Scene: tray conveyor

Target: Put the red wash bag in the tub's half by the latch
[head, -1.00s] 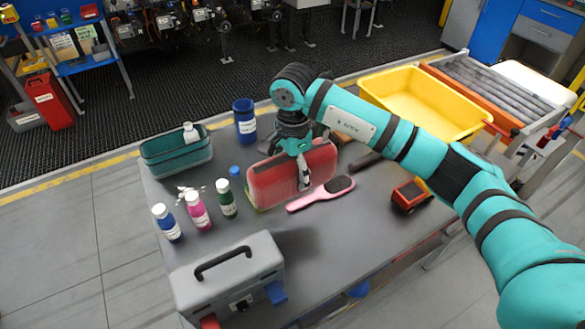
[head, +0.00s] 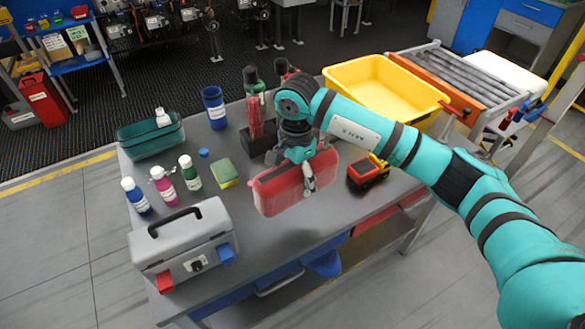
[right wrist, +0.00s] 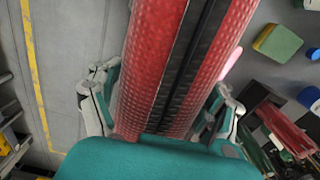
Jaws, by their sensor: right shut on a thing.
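The red wash bag (head: 272,194) hangs in my right gripper (head: 309,180), which is shut on it. It is held above the grey table, near the front edge, in the head view. In the right wrist view the bag (right wrist: 150,70), with its dark zip strip, fills the middle between the fingers. My left gripper is not in view.
A sponge (head: 225,173), several bottles and a grey toolbox (head: 180,245) are to the left. A green bin (head: 140,147), a blue cup (head: 214,115) and a dark box with upright items (head: 258,146) stand at the back.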

